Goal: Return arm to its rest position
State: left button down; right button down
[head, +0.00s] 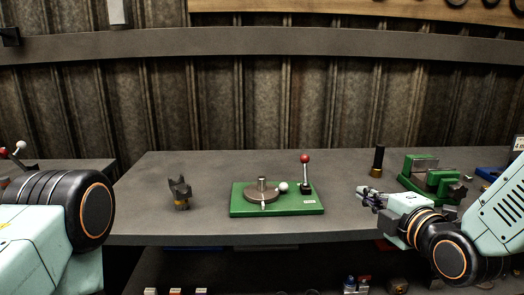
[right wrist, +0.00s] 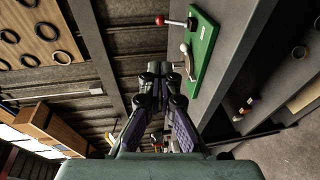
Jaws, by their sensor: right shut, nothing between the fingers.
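My right gripper (head: 368,196) comes in from the right in the head view and hangs at the front right of the grey table (head: 140,215). Its fingers (right wrist: 160,72) are together and empty in the right wrist view. It is apart from the green base plate (head: 240,210), which lies to its left with a red-knobbed lever (head: 305,170) and a round brown disc. The plate (right wrist: 207,45) and lever also show in the right wrist view. My left arm shows at the left edge of the head view; its gripper is out of view.
A small dark bust-like object (head: 180,193) stands left on the table. A black cylinder (head: 378,160) and a green vise-like block (head: 430,178) stand behind my right gripper. A shelf below holds small items. The table's front middle is clear.

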jog(key=s+f+m+g+h, duration=0.1)
jog(key=s+f+m+g, duration=0.25)
jog(key=f+m, duration=0.35)
jog(key=s+d+f+m+g+h, duration=0.1)
jog(key=s+f+m+g, duration=0.1)
jog(key=s+f+m, duration=0.45)
jog(key=s+f+m+g+h, duration=0.1)
jog(key=s+f+m+g, duration=0.2)
jog(key=f, duration=0.7)
jog(key=s+f+m+g, duration=0.1)
jog(key=s+f, duration=0.3)
jog(key=s, duration=0.4)
jog(key=s+f+m+g, duration=0.1)
jog(key=s+f+g, duration=0.3)
jog(key=s, duration=0.4)
jog(key=s+f+m+g, duration=0.2)
jog(key=s+f, duration=0.4)
jog(key=s, duration=0.2)
jog(key=shift+s+d+f+h, duration=0.2)
jog(key=shift+s+f+h, duration=0.1)
jog(key=shift+s, duration=0.1)
